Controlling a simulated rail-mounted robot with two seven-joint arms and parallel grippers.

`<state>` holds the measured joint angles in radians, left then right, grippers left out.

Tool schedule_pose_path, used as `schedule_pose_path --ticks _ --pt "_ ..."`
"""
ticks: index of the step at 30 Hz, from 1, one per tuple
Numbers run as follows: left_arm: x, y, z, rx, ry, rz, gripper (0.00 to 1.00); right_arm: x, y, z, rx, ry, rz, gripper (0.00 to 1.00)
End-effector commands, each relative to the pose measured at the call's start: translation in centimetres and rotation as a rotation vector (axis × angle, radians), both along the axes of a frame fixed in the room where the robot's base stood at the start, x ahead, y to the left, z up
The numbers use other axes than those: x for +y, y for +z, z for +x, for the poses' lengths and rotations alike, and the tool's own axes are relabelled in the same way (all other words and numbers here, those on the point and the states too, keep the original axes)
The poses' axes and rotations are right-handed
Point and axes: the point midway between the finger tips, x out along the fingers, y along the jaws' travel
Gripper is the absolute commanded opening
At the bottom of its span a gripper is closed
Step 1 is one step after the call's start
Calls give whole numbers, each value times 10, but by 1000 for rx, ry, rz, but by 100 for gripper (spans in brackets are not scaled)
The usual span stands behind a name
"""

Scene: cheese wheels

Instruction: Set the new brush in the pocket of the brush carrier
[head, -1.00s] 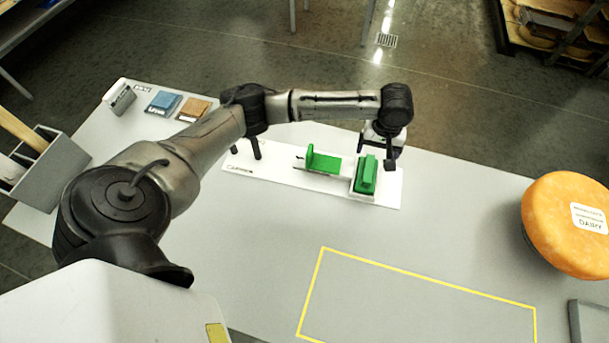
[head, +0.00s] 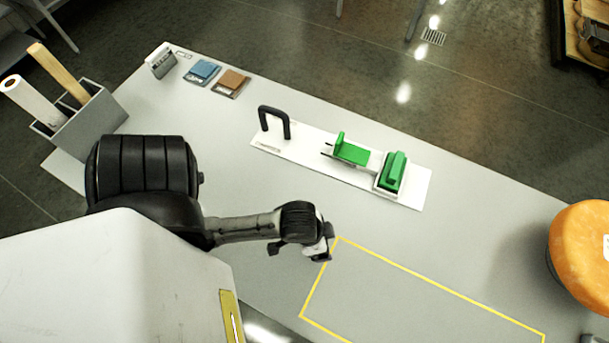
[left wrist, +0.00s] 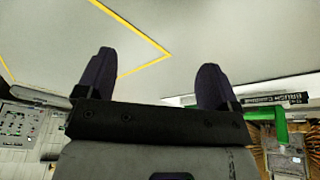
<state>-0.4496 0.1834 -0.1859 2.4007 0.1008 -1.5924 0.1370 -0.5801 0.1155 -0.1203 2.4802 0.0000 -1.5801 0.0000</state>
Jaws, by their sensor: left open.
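A long white board (head: 313,160) lies on the table with a black handle (head: 273,120) at its left end. A green L-shaped piece (head: 351,152) stands at its middle. A green block (head: 393,170) with a raised ridge sits within a white frame (head: 377,187) at the right; I cannot tell how deep it sits, or for certain which green part is the new brush. My left gripper (head: 322,249) is apart from the board, on its near side, by the yellow outline's corner. In the left wrist view its fingers (left wrist: 153,80) are spread and empty. My right gripper does not show.
A yellow outline (head: 440,284) marks bare table at the front. An orange cheese wheel (head: 585,250) is at the right. A grey holder (head: 90,125) with rolls, blue (head: 202,71) and brown (head: 232,82) pads, and a small grey stand (head: 161,62) are at the left.

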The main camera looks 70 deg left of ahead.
Motion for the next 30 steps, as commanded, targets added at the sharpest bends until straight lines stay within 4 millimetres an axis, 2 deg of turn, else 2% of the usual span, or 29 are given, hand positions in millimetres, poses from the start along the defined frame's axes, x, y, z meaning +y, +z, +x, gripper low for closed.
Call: schedule_pose_path --ticks 1,3,6,20,26,30 --pt "5 1 -12 1 0 18 87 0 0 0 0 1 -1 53" --pt "11 3 -22 0 -3 48 87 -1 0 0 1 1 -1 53" --pt "18 5 -32 0 -10 78 87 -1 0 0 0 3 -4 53" --pt "21 8 -37 1 -14 94 87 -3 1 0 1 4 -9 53" --pt "21 25 -36 1 -13 93 87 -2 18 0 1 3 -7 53" --pt "21 52 -36 1 -13 93 87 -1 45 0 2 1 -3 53"
